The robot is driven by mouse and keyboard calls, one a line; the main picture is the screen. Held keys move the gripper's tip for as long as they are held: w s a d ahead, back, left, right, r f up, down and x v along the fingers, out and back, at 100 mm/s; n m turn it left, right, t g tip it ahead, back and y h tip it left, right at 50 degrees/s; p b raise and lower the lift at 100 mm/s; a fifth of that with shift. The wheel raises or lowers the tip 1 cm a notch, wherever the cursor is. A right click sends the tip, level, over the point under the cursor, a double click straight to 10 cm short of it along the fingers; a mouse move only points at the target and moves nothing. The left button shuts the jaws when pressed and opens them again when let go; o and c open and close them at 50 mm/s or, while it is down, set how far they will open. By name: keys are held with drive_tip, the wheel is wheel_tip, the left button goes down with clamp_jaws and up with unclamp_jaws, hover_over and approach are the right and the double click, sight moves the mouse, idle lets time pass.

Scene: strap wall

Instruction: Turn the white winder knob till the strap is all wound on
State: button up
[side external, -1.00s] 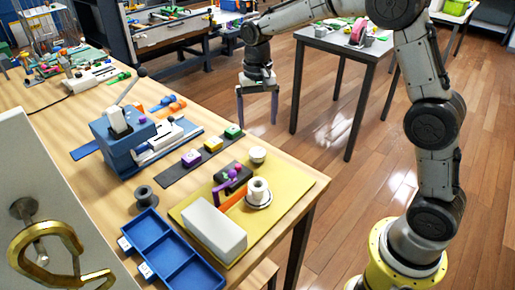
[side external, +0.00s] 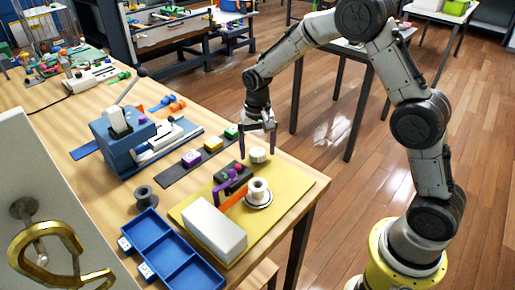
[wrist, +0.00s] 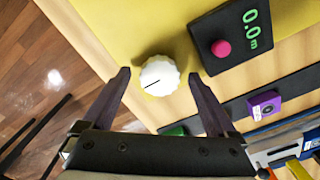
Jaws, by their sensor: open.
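The white winder knob (side external: 258,155) stands at the back edge of the yellow board. It also shows in the wrist view (wrist: 160,75), ridged, with a dark pointer line toward lower left. My gripper (side external: 257,150) is open above the knob, pointing down. In the wrist view its fingertips (wrist: 159,76) lie on either side of the knob, apart from it. I cannot tell whether they reach down to its height. A white spool (side external: 259,190) stands on the board with an orange strap (side external: 235,201) beside it, running toward a white block (side external: 214,228).
A dark counter box (wrist: 238,35) beside the knob reads 0.0 m and has a pink button (wrist: 221,48). A purple bracket (side external: 222,192) stands near the strap. A blue tray (side external: 170,255) and a blue press (side external: 122,138) are to the left.

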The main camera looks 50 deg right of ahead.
drive_tip(key=c, duration=1.4)
drive_tip(key=shift+o, duration=0.2)
drive_tip(key=shift+n, duration=0.3)
drive_tip(key=n, duration=0.4)
drive_tip(key=shift+n, duration=0.3)
drive_tip(key=n, duration=0.4)
drive_tip(key=shift+r+n, duration=0.1)
drive_tip(key=shift+n, duration=0.2)
drive_tip(key=n, duration=0.4)
drive_tip(key=shift+n, duration=2.4)
